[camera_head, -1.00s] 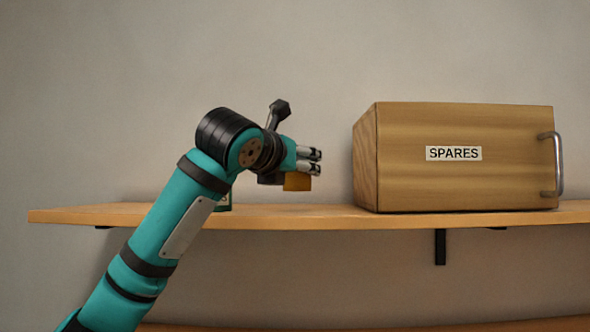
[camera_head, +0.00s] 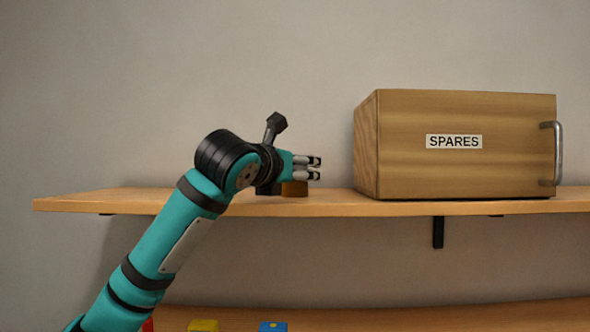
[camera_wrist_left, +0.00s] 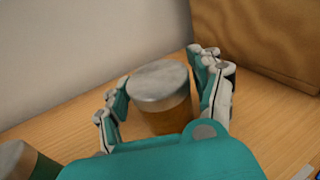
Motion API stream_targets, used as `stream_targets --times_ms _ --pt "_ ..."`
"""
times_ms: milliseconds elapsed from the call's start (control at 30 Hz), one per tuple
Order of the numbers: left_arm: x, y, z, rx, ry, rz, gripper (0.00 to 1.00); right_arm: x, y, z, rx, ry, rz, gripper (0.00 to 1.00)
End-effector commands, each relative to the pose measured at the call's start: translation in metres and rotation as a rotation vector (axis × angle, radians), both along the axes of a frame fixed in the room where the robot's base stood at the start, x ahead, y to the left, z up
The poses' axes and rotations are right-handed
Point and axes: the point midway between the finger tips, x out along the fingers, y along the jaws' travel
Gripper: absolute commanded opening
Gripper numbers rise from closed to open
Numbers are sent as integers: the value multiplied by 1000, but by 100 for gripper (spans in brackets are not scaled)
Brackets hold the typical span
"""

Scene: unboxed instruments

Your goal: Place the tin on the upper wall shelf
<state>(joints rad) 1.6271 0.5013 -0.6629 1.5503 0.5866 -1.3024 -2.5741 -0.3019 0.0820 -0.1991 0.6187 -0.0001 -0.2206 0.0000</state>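The tin (camera_wrist_left: 165,108) has a grey lid and an amber-brown side. In the wrist view it stands upright between the fingers of my left gripper (camera_wrist_left: 160,88), which lie close along both its sides. In the head view the tin (camera_head: 294,189) shows just below the fingers of my left gripper (camera_head: 314,168), its base at the surface of the upper wall shelf (camera_head: 400,208). The fingers look closed around it, though the contact is partly hidden. My right gripper is in neither view.
A wooden box labelled SPARES (camera_head: 465,165) stands on the shelf to the right, with a gap to the gripper. A green tin with a grey lid (camera_wrist_left: 18,160) stands left of the gripper. Below, a lower surface (camera_head: 400,316) bears yellow (camera_head: 203,325) and blue (camera_head: 273,326) things.

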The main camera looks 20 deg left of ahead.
Motion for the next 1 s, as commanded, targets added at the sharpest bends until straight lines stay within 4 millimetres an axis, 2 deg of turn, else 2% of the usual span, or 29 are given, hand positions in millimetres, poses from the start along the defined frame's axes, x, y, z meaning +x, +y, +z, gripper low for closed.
stream_targets --times_ms 100,367,467,567,800,1000 --pt "0 0 0 0 0 0 78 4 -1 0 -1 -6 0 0" --pt "0 0 2 0 0 -1 78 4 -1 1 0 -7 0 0" --pt "-7 1 2 1 -3 0 78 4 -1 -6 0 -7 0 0" --pt "-23 3 0 0 -5 0 78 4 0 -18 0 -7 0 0" --pt "-76 9 4 1 -7 1 78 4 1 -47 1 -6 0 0" --pt "-107 12 9 1 -5 0 78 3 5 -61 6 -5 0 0"
